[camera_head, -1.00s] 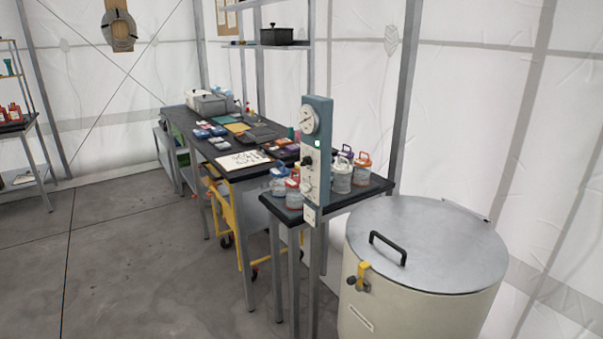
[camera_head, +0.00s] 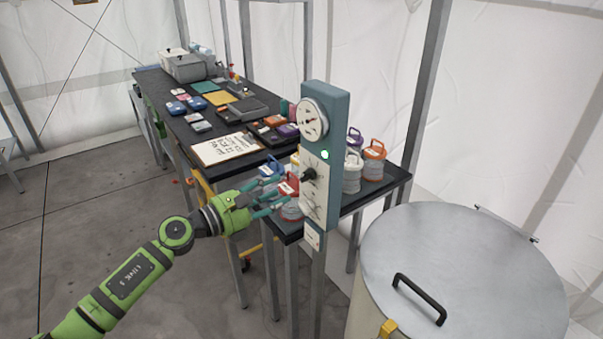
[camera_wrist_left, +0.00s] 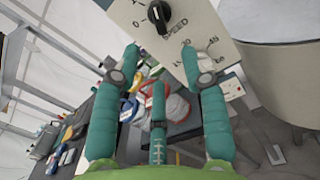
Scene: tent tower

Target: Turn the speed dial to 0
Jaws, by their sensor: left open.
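The speed dial is a black knob (camera_head: 308,174) on the white face of a teal control post (camera_head: 342,150). In the left wrist view the knob (camera_wrist_left: 159,13) shows at the top, above the printed word SPEED, with a 0 at its lower left. My left gripper (camera_head: 275,193) is green with teal fingers, open, just left of the panel and slightly below the knob. In the left wrist view its spread fingers (camera_wrist_left: 160,75) have nothing between them, and the knob lies beyond the tips, apart from them. My right gripper is not in view.
A round gauge (camera_head: 312,121) and a green light (camera_head: 324,154) sit above the knob. Lidded jars (camera_head: 374,162) stand on the small table behind the post. A large metal-lidded drum (camera_head: 465,270) stands at the right. A long table (camera_head: 165,95) runs behind.

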